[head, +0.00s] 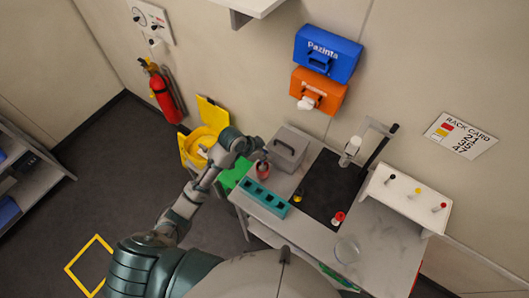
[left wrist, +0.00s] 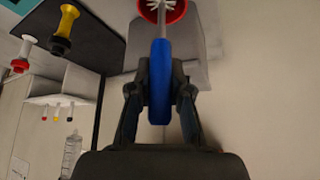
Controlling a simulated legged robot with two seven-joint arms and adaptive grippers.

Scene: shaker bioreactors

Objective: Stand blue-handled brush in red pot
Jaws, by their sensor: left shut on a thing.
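My left gripper (left wrist: 160,92) is shut on the blue handle of the brush (left wrist: 160,75). The handle runs lengthwise between the two dark fingers, with a grey shaft and white bristles at its far end. The red pot (left wrist: 176,10) is partly cut off at the top edge of the left wrist view. The bristles overlap the pot's opening there; how deep they sit I cannot tell. In the head view the red pot (head: 263,171) stands on the bench, just below my left gripper and beside the grey box. The brush is mostly hidden there. My right gripper is not in view.
The grey box (head: 288,149) and teal rack (head: 262,199) stand close to the pot. A black mat (head: 325,188) carries a yellow piece (head: 298,196) and a red-and-white piece (head: 338,218). A clear beaker (head: 347,251) stands near the front. A yellow bin (head: 196,147) is left of the bench.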

